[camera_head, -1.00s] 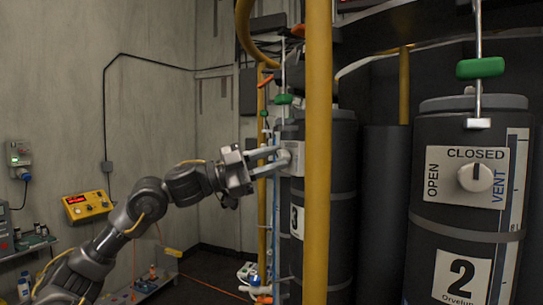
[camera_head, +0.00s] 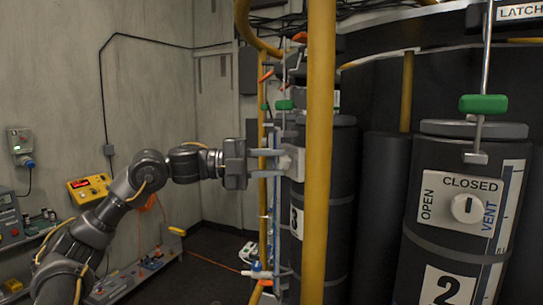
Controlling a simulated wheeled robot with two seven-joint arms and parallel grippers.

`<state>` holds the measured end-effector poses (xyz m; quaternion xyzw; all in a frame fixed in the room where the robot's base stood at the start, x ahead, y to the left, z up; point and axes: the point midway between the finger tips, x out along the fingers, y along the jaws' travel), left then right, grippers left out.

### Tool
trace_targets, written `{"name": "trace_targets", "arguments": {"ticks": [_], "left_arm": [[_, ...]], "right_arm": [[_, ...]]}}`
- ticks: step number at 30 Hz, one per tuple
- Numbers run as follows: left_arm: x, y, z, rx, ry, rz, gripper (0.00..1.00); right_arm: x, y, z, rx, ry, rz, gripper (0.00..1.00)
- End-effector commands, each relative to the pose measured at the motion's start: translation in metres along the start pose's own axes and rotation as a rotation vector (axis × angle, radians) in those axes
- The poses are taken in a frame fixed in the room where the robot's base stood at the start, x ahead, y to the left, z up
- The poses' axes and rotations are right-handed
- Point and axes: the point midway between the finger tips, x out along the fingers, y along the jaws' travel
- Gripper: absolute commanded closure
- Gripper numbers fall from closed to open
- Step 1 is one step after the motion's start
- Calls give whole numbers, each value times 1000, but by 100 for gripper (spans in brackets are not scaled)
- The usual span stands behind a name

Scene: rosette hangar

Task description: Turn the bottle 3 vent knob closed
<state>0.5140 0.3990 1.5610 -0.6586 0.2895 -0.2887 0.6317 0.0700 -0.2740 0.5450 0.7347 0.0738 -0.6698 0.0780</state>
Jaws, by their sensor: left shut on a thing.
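Bottle 3 (camera_head: 341,195) is a dark cylinder in the middle, partly hidden behind a yellow upright pole. Its pale vent plate (camera_head: 297,163) faces left and shows nearly edge-on. My left gripper (camera_head: 276,162) reaches in from the left with its fingers one above the other. It is shut on the vent knob (camera_head: 284,163) of bottle 3, which is mostly hidden by the fingers. The knob's pointer and the plate's lettering cannot be read from here. My right gripper is out of view.
The yellow pole (camera_head: 318,150) stands close to the right of the gripper. Bottle 2 (camera_head: 455,215) is at the right, with its own vent knob (camera_head: 466,208). A yellow box (camera_head: 89,188) and a bench with small items lie at the left.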

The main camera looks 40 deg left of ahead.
Motion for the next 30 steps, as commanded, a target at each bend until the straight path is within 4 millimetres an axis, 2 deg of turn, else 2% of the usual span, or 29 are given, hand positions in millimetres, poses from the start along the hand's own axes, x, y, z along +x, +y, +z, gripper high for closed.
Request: {"name": "trace_targets", "arguments": {"ticks": [6,20,21,25,30], "left_arm": [[0,-1,0,42,0,17,93],[0,0,0,51,0,21,93],[0,0,0,51,0,21,65],[0,0,0,50,0,20,48],[0,0,0,49,0,20,48]], "right_arm": [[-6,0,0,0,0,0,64],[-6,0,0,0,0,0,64],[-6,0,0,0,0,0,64],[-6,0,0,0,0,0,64],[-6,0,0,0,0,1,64]]}}
